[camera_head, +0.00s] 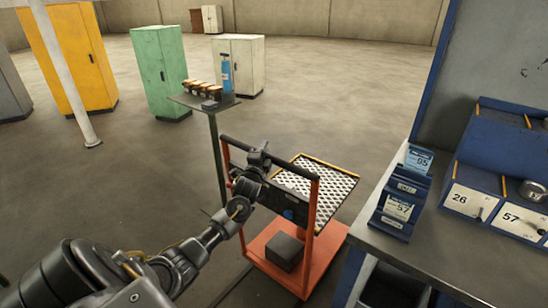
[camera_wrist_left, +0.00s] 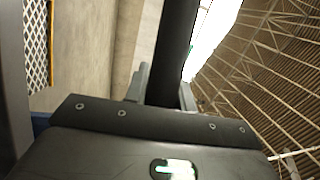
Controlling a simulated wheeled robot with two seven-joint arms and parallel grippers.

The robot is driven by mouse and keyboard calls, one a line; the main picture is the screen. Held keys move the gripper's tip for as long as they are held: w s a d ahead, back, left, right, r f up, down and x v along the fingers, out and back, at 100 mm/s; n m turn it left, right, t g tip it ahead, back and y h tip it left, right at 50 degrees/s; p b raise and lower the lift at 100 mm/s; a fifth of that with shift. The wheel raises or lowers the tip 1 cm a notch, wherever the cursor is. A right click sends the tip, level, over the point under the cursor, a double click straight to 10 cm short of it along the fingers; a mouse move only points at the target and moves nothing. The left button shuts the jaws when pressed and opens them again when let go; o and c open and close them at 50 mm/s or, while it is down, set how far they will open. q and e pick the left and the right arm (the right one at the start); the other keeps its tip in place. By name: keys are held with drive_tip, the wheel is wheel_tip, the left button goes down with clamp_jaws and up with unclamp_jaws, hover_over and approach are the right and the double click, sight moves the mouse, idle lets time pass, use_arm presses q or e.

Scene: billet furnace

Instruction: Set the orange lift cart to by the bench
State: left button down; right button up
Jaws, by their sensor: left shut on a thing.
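The orange lift cart (camera_head: 311,222) stands on the floor, close to the left side of the bench (camera_head: 430,262). It has an orange upright frame, an orange base, a perforated pale platform with a yellow edge and a dark block low on the base. My left gripper (camera_head: 258,163) is at the top of the cart's frame and is shut on its handle bar. In the left wrist view, a dark bar (camera_wrist_left: 172,55) runs between the fingers of my left gripper (camera_wrist_left: 160,88), and a strip of the platform (camera_wrist_left: 37,45) shows at the left. My right gripper is out of view.
A small stand (camera_head: 205,103) with a blue bottle (camera_head: 226,72) and several small items is behind the cart. Green (camera_head: 161,72), yellow (camera_head: 72,58) and white (camera_head: 243,62) cabinets stand farther back. Numbered blue bins (camera_head: 490,190) sit on the bench. Open floor lies behind the cart.

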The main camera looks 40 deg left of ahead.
use_arm(q)
drive_tip(key=shift+f, duration=0.2)
drive_tip(key=c, duration=1.2)
unclamp_jaws()
drive_tip(key=shift+w, duration=0.1)
drive_tip(key=shift+o, duration=0.2)
drive_tip(key=b+v, duration=0.1)
drive_tip(key=v, duration=0.9)
drive_tip(key=shift+s+d, duration=0.2)
drive_tip(key=shift+s, duration=0.15)
